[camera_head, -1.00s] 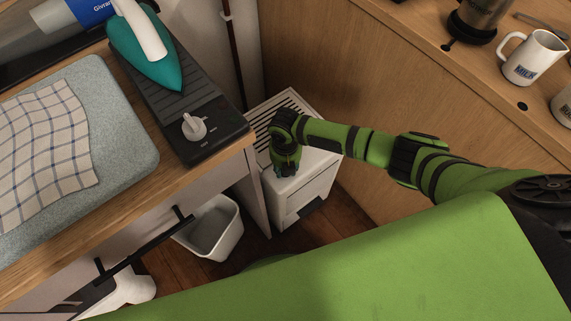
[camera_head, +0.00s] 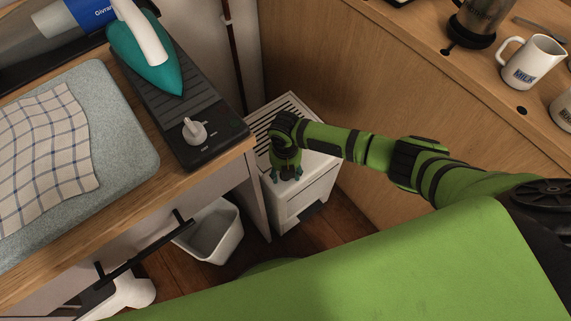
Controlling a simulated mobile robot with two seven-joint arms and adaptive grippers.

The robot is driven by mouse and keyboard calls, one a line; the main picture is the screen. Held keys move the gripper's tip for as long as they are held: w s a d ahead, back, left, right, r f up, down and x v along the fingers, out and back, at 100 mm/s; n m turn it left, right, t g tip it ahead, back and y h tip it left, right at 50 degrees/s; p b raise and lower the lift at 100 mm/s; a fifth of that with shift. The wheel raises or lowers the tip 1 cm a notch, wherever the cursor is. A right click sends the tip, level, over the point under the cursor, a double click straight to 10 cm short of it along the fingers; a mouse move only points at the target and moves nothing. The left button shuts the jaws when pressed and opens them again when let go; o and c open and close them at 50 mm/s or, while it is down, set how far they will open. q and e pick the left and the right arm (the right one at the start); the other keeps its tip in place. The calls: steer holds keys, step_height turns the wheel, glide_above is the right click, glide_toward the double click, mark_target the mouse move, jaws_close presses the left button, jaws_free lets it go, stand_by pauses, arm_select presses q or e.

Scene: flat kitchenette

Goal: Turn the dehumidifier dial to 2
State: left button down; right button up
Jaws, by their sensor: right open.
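The dehumidifier (camera_head: 316,180) is a white box with a dark slotted grille on top. It stands on the floor between the counter and the wooden panel. My right gripper (camera_head: 286,178) is over the front part of its top, pointing down, with its fingers spread open. I cannot tell whether the fingers touch anything. The dehumidifier's dial is not visible; the gripper covers part of the top. My left gripper is not in view.
A black iron rest with a white knob (camera_head: 195,131) and a teal iron (camera_head: 146,55) lies on the counter (camera_head: 205,175). A milk mug (camera_head: 532,62) is on the right-hand counter.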

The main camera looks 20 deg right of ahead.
step_height(320, 180, up, 12)
stand_by(0.4)
steer(key=shift+f, duration=0.15)
